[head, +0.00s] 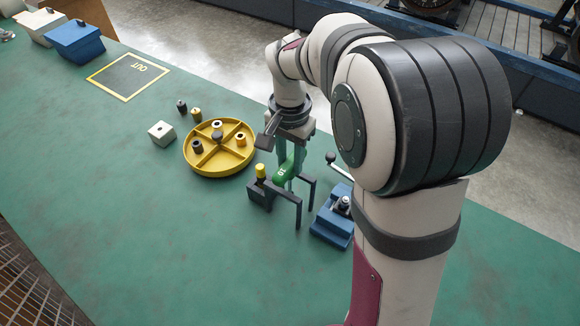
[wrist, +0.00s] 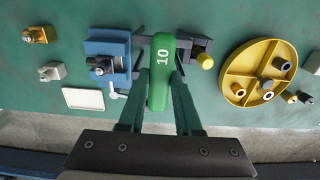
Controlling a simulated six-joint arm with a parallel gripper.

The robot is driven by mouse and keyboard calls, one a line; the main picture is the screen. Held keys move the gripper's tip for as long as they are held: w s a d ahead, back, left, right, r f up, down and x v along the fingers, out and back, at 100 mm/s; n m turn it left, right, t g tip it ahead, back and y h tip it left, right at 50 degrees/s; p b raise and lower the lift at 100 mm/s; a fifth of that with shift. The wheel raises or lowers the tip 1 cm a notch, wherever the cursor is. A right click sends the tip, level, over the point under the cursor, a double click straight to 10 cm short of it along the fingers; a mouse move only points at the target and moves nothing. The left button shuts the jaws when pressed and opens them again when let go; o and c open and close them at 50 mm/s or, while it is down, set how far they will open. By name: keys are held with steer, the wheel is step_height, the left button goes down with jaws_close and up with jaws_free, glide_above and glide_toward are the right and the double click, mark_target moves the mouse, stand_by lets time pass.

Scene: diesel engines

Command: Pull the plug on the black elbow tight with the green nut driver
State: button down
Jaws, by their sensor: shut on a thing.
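My gripper (head: 284,162) is shut on the green nut driver (head: 284,171), whose handle is marked 10. In the wrist view the green handle (wrist: 161,72) lies between my two fingers. The driver is at the dark tool rack (head: 262,194); I cannot tell whether it still sits in it. A blue clamp fixture (head: 330,227) stands to the right of the rack and holds a small dark and silver fitting (head: 342,204). The fixture also shows in the wrist view (wrist: 107,45). I cannot make out clearly which fitting is the black elbow or its plug.
A yellow-handled tool (head: 260,171) stands in the rack. A round yellow divided tray (head: 222,171) holds several small parts. A pale block (head: 161,133) and two small cylinders (head: 196,114) stand near it. The front bench is clear.

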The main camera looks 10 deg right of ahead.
mark_target(290, 162)
step_height(290, 162, up, 12)
steer(key=shift+f, duration=0.15)
stand_by(0.4)
steer(key=s+d+r, duration=0.3)
steer(key=s+d, duration=0.2)
steer(key=d, duration=0.7)
step_height(290, 162, down, 8)
steer(key=shift+s+a+r, duration=0.15)
steer(key=shift+a, duration=0.05)
steer(key=shift+f, duration=0.3)
stand_by(0.6)
steer(key=shift+f, duration=0.65)
stand_by(0.6)
